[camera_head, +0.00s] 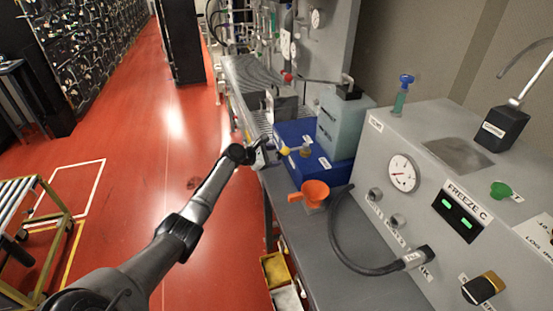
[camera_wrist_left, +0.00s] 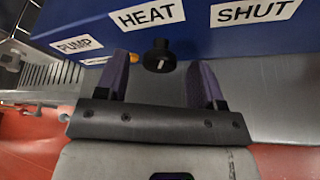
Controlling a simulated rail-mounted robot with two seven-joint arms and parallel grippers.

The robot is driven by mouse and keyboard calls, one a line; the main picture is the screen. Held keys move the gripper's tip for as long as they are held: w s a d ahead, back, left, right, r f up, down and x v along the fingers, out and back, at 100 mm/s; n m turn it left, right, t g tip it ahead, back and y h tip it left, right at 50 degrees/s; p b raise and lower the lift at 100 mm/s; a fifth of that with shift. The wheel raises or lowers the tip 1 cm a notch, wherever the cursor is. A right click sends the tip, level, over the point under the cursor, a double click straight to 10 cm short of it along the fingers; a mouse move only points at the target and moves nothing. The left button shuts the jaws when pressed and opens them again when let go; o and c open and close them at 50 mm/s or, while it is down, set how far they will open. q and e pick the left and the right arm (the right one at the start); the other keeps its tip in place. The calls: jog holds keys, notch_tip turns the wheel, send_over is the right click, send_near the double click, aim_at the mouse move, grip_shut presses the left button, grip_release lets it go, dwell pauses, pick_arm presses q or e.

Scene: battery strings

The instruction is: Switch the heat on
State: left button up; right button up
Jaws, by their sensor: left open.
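A black knob (camera_wrist_left: 159,56) with a small white mark sits on the face of a blue unit (camera_wrist_left: 110,30), below the HEAT label (camera_wrist_left: 147,13). My left gripper (camera_wrist_left: 162,82) is open, with its two purple-grey fingers on either side of the knob and clear space between them and it. I cannot tell whether the fingertips reach past the knob. In the head view my left gripper (camera_head: 260,152) is at the left end of the blue unit (camera_head: 312,172) on the bench. The knob is not discernible there. My right gripper is not in view.
A PUMP label (camera_wrist_left: 77,44) and a SHUT label (camera_wrist_left: 253,10) flank HEAT. A black hose (camera_head: 340,243) loops over the grey bench. A grey panel (camera_head: 420,160) with a gauge stands at right.

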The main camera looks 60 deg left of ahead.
pick_arm(q)
jog(key=shift+x, duration=0.85)
jog(key=shift+c, duration=0.3)
jog(key=c, duration=0.8)
jog(key=shift+c, duration=0.2)
